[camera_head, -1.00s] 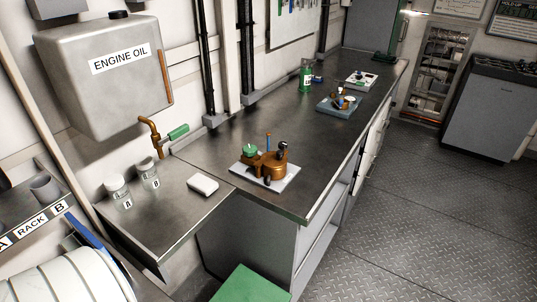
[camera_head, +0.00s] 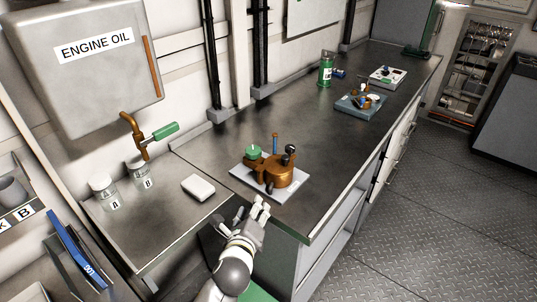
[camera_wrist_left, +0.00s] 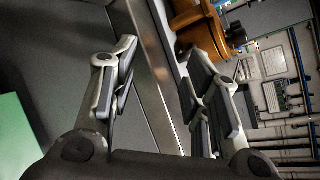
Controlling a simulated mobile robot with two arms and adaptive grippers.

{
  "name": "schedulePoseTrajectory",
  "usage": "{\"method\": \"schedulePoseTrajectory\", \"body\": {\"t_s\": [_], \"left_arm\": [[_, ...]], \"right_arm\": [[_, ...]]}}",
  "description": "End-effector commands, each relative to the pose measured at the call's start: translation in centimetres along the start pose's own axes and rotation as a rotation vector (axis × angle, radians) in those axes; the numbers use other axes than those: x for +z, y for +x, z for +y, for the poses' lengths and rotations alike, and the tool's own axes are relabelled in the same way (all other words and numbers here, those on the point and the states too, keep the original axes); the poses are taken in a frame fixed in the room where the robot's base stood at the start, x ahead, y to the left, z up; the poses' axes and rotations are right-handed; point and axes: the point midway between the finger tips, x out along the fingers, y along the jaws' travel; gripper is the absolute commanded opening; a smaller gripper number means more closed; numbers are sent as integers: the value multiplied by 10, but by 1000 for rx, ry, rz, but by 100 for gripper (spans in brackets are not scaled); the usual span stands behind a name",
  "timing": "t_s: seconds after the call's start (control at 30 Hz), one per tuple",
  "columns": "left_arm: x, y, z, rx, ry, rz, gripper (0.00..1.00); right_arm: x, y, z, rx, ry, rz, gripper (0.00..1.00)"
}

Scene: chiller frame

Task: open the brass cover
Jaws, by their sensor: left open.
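A brass device (camera_head: 276,178) with a round, cover-like top stands on a white plate (camera_head: 247,181) near the counter's front edge. It carries a green cap (camera_head: 253,151), a blue upright stem (camera_head: 275,144) and a dark knob (camera_head: 290,149). I cannot tell exactly where its cover ends. My left gripper (camera_head: 251,210) is in front of the device, close to the counter edge and apart from the brass. In the left wrist view the gripper (camera_wrist_left: 162,65) is open and empty, with the brass device (camera_wrist_left: 203,27) partly hidden behind one finger.
A white block (camera_head: 198,187) and two jars (camera_head: 104,190) sit left, below a brass tap (camera_head: 131,125) with a green handle. A blue-grey plate (camera_head: 350,106) with parts and a green can (camera_head: 326,70) stand farther back. The counter between is clear. A green box (camera_wrist_left: 14,138) is below.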

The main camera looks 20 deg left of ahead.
Motion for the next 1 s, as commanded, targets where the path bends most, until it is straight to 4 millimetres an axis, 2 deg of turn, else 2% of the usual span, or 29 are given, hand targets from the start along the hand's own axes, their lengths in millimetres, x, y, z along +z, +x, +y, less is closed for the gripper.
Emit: {"method": "schedulePoseTrajectory", "body": {"t_s": [0.03,0.2,0.3,0.4,0.57,0.67,1.0], "left_arm": [[6,5,-16,-45,111,-30,43],[15,20,-65,-177,513,-138,43],[16,24,-85,-225,681,-190,43],[16,26,-96,-249,775,-221,43],[17,33,-102,-258,812,-234,43],[18,45,-107,-257,810,-233,43],[24,101,-124,-257,805,-231,43]], "right_arm": [[2,0,0,-1,0,-3,40],[7,0,-1,-2,0,-11,40],[10,0,-2,-2,0,-15,40],[10,0,-2,-2,0,-15,40],[8,-1,-2,-2,0,-13,40],[6,-2,-1,-2,0,-10,40],[2,-6,-1,-2,0,-3,40]]}}
